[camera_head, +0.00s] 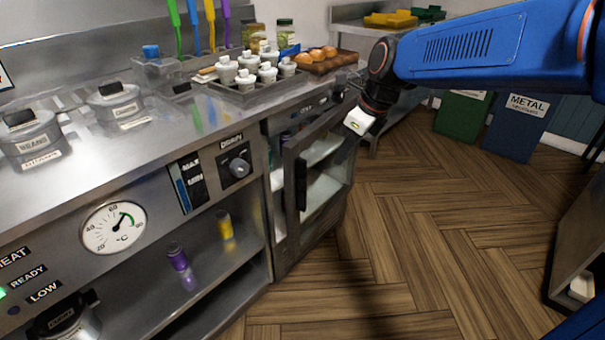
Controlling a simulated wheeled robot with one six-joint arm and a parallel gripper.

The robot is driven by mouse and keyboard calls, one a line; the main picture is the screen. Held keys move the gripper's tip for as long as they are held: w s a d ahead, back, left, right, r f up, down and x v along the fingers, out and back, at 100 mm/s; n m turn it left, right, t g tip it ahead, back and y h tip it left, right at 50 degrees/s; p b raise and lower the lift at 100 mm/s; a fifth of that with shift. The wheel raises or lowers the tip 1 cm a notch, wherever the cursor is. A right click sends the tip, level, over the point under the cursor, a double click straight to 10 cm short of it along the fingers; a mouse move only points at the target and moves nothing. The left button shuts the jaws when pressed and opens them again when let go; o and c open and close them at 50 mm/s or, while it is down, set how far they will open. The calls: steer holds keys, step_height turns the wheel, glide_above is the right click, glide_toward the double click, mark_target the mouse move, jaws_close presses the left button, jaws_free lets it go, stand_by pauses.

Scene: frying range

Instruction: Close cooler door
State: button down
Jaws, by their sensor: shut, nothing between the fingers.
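The cooler door (290,205) is a glass door in a grey metal frame, below the counter. It has a dark vertical handle (301,184) near its left edge. The door looks slightly ajar, with a narrow gap between its handle edge and the cabinet post at left. Pale shelves of the cooler (322,192) show through the glass. My gripper (352,138) is at the door's upper right, on the floor side, shut and empty. It overlaps the door's far part in the picture; I cannot tell whether it touches.
The steel counter (70,185) holds white-lidded pots (247,80), a tray of brown rolls (318,60) and lidded tubs (115,105). Green and blue bins (520,128) stand at the back. A cabinet (585,235) is at right. The wooden floor (420,235) between is clear.

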steer(key=w+a+f, duration=0.3)
steer(key=a+f, duration=0.3)
steer(key=f, duration=0.3)
steer(key=shift+w+a, duration=0.25)
steer(key=shift+a, duration=0.15)
steer(key=shift+f, duration=0.1)
